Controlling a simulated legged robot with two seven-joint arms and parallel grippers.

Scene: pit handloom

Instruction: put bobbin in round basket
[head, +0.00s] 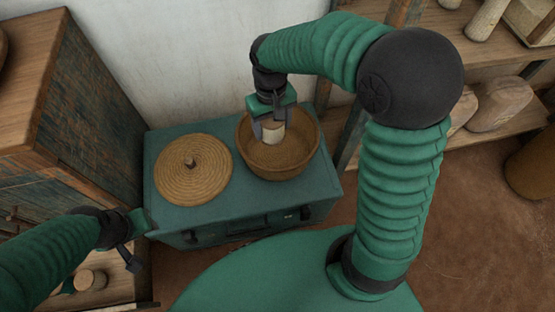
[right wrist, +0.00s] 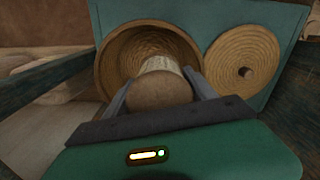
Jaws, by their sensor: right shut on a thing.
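The round basket (head: 306,158) is a brown woven bowl standing open on a green chest. Its round woven lid (head: 191,176), with a small knob, lies beside it to the left. My right gripper (head: 270,133) is over the basket's opening and shut on the bobbin (head: 273,132), a pale cylinder. In the right wrist view the bobbin (right wrist: 159,86) sits between the two fingers, with the basket's inside (right wrist: 132,50) behind it. I cannot tell whether the bobbin touches the basket. My left gripper (head: 132,262) is low at the left, apart from the basket; its jaw opening is unclear.
The green chest (head: 215,214) stands against a white wall. A wooden cabinet (head: 75,110) is close on the left. Shelves (head: 510,75) with rolls and bundles (head: 500,103) are at the right. Short cylinders (head: 90,280) lie near my left gripper.

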